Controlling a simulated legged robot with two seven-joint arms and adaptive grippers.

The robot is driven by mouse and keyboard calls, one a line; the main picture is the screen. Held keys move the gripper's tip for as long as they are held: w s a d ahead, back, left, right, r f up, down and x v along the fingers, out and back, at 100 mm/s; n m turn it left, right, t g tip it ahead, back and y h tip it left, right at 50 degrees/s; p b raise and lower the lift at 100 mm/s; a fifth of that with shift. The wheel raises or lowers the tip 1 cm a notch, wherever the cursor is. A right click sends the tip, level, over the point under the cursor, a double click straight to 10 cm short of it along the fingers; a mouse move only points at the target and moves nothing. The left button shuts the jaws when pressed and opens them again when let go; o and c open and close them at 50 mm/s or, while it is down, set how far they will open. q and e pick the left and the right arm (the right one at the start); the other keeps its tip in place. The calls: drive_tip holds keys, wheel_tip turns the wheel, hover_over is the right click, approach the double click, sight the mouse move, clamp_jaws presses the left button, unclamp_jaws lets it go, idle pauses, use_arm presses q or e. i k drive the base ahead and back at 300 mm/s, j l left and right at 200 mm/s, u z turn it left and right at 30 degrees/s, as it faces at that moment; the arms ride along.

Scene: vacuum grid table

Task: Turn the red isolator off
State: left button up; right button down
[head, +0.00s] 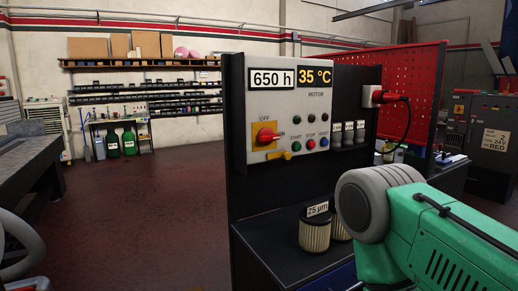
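The red isolator (267,135) is a rotary handle on a yellow plate (256,145), at the left of the grey control panel (300,88). Its handle lies roughly horizontal, pointing right towards the ON label. The OFF label is above it. Neither gripper shows in the head view, so nothing is seen touching the handle. A green and grey body, likely part of my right arm, fills the lower right and covers part of the bench.
START, STOP and RESET buttons sit right of the isolator. A red plug (378,96) with a cable is on the panel's right side. A filter canister (315,230) stands on the dark shelf below. The floor left of the panel is open; a dark table (32,155) stands far left.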

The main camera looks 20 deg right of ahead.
sight(267, 136)
drive_tip(key=i+l, duration=0.1)
drive_tip(key=l, duration=0.4)
drive_tip(key=i+l, duration=0.1)
drive_tip(key=l, duration=0.85)
drive_tip(key=i+l, duration=0.15)
drive_tip(key=l, duration=0.35)
drive_tip(key=i+l, duration=0.1)
drive_tip(key=l, duration=0.35)
